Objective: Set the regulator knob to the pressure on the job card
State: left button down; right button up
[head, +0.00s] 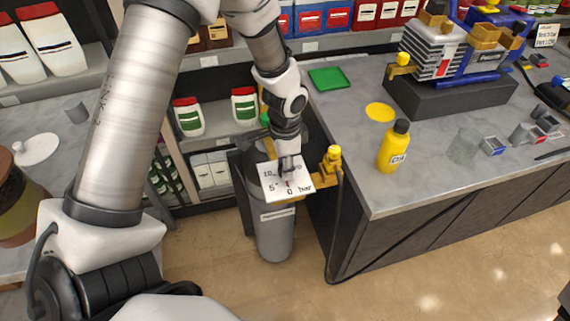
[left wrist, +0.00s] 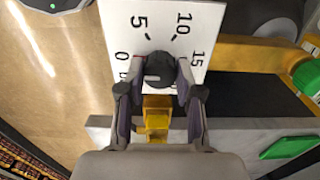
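The white dial plate (head: 300,190), marked 0, 5, 10 and 15 bar, sits above a grey cylinder (head: 275,238) beside the bench. It also shows in the left wrist view (left wrist: 140,18). The dark round regulator knob (left wrist: 160,70) is at its middle, with a pale mark toward the left side. My left gripper (head: 288,163) is over the dial. In the left wrist view its fingers (left wrist: 160,90) are apart, one on each side of the knob, with gaps visible. Whether the tips reach down to the knob's sides I cannot tell. A small card (head: 547,35) stands at the back right; its text is too small to read surely.
A yellow fitting (head: 332,160) and dark hose stand right of the dial. The bench (head: 400,190) holds a yellow bottle (head: 392,148), a blue and grey pump (head: 440,55), a green tray (head: 328,78) and small bins. Shelves with bottles are behind the cylinder.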

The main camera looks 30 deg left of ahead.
pick_arm(q)
jog(key=shift+s, duration=0.1)
jog(key=m+p, duration=0.1)
jog(key=p, duration=0.1)
jog(key=shift+r+m+p, duration=0.1)
jog(key=shift+m+p, duration=0.2)
jog(key=shift+m, duration=0.1)
jog(key=m+p, duration=0.6)
jog(key=p, duration=0.1)
jog(key=shift+m, duration=0.4)
jog(key=shift+f+m+p, duration=0.2)
jog(key=shift+m+p, duration=1.4)
jog(key=c, duration=0.8)
grip_release()
jog(key=shift+o, duration=0.2)
